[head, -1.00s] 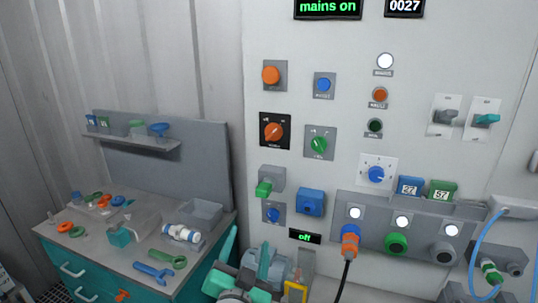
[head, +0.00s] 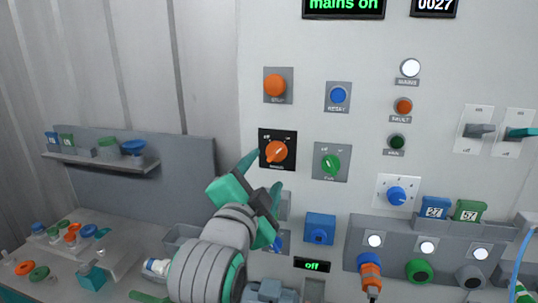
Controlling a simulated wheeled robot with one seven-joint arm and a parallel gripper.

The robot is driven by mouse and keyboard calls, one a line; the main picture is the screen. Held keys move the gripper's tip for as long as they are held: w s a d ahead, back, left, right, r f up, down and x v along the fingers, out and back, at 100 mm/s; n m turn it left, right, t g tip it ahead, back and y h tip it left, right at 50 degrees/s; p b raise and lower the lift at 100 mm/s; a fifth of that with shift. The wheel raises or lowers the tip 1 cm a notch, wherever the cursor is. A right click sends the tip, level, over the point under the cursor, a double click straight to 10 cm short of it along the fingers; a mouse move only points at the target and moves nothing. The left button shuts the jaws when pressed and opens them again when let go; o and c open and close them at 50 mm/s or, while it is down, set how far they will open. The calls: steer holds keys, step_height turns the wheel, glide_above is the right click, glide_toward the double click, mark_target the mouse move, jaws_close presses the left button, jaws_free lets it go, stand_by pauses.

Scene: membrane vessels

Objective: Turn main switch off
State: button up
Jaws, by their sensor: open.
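The main switch is an orange rotary knob (head: 277,151) on a black square plate on the white panel. Its grip runs diagonally, and the small labels around it are hard to read. The display (head: 343,5) at the top reads "mains on" in green. My gripper (head: 262,177) is open and empty, in front of the panel just below and left of the knob. One teal finger overlaps the plate's left edge and the other is below the plate. I cannot tell whether either finger touches the panel.
A green knob (head: 330,163) is right of the switch and an orange button (head: 275,85) above it. A blue box (head: 320,229) sits below right. An orange plug with a cable (head: 370,274) hangs at the lower right. A workbench with loose parts (head: 60,245) is at left.

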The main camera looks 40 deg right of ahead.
mark_target(275, 155)
steer(key=x, duration=0.9)
steer(key=shift+w, duration=0.25)
steer(key=shift+s+d, duration=0.1)
steer(key=shift+s+d, duration=0.1)
steer(key=c, duration=1.1)
